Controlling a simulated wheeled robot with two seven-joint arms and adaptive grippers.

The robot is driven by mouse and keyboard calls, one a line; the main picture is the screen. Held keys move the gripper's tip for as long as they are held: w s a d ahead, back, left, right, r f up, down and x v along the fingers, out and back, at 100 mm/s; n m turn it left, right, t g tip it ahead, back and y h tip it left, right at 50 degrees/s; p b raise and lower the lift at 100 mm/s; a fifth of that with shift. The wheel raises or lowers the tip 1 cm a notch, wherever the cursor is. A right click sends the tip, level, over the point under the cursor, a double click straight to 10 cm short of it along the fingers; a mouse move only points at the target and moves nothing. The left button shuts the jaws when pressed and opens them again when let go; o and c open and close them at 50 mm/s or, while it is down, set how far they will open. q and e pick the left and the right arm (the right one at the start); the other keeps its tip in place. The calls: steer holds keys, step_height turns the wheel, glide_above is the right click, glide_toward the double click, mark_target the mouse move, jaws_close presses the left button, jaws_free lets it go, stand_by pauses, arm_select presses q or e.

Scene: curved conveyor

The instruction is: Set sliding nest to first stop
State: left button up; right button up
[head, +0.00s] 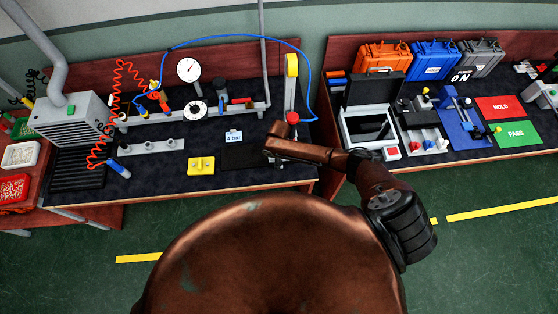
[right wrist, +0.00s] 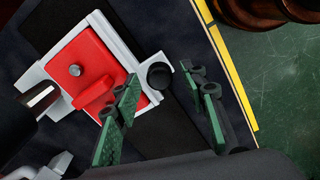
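In the right wrist view a red block (right wrist: 88,62) with a grey pin and a raised red bar sits on a white plate (right wrist: 64,80). I take this to be the sliding nest, but cannot be sure. A round black knob (right wrist: 159,76) is at the plate's right corner. My right gripper (right wrist: 165,94) is open, with green-padded fingers on either side of the knob; contact cannot be told. In the head view my right arm reaches to the bench's right end, beside a red-topped part (head: 292,118), and its fingers cannot be made out. My left gripper is not in view.
A yellow block (head: 201,165) and a small "4 bar" sign (head: 233,136) stand left of my right arm. A column with a yellow top (head: 291,65) stands behind. A second bench with an open grey case (head: 358,112) is to the right.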

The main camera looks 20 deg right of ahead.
steer(key=shift+r, duration=0.1)
step_height(320, 180, up, 12)
stand_by(0.6)
stand_by(0.4)
